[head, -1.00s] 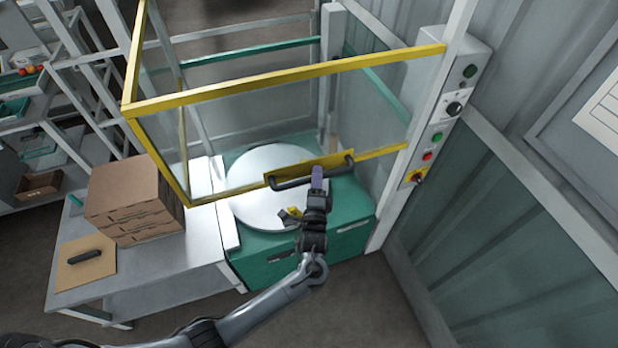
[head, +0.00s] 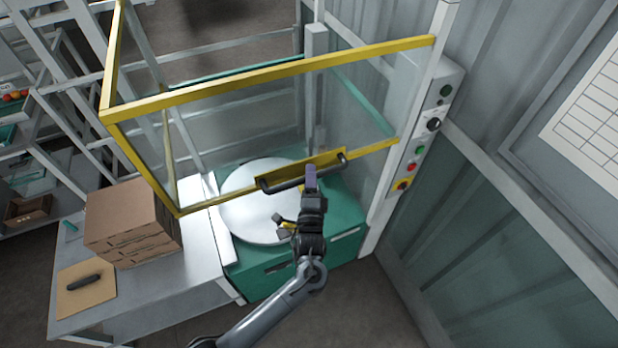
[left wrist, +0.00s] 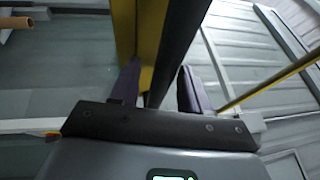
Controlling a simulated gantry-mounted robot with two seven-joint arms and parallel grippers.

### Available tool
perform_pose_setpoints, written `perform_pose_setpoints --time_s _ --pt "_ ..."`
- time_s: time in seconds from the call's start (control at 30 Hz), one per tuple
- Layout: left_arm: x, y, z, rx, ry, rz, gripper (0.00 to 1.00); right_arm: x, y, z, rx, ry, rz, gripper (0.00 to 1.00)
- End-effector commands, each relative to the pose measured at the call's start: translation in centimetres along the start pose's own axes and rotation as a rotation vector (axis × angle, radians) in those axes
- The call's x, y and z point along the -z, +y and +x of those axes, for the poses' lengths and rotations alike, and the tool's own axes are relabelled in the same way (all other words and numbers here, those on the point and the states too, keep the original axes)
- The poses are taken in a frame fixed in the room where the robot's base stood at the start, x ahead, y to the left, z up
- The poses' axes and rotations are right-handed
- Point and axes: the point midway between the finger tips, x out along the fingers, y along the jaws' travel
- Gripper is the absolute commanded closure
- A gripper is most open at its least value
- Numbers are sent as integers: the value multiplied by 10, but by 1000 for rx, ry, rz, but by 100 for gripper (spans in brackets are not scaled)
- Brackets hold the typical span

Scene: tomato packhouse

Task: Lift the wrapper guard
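The wrapper guard (head: 270,76) is a yellow-framed clear panel hinged box over the wrapper's round white turntable (head: 240,205). Its lower front edge carries a yellow plate with a dark bar handle (head: 277,186). My left gripper (head: 310,178) is at the middle of this handle, its purple fingers crossing it. In the left wrist view the dark handle bar (left wrist: 180,50) runs between the two fingers, with the yellow frame (left wrist: 151,35) beside it. The fingers (left wrist: 160,85) are drawn in around the bar; the exact contact is partly hidden. My right gripper is not in view.
A control panel (head: 428,139) with buttons stands right of the guard. A steel table (head: 195,265) at left bears a stack of brown cartons (head: 125,215) and a board (head: 75,305) with a dark tool. Shelves stand at far left. Bare floor lies in front.

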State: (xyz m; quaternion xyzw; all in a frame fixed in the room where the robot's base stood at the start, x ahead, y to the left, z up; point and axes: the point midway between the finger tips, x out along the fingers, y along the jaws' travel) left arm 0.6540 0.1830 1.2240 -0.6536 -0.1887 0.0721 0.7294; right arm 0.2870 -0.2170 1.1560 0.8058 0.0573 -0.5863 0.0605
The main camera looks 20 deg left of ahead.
Motion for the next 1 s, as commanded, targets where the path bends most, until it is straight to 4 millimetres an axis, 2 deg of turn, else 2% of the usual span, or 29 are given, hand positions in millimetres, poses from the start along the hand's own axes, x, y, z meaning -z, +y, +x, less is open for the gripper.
perform_pose_setpoints --time_s 0.27,0.43,0.8,1.0 --pt "0 1 -1 -1 1 0 54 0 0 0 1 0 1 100" --pt "0 2 -12 -2 2 0 54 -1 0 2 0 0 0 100" --pt "0 3 -72 -2 2 -1 54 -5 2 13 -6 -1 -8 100" --pt "0 2 -98 -2 1 0 54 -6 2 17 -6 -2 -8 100"
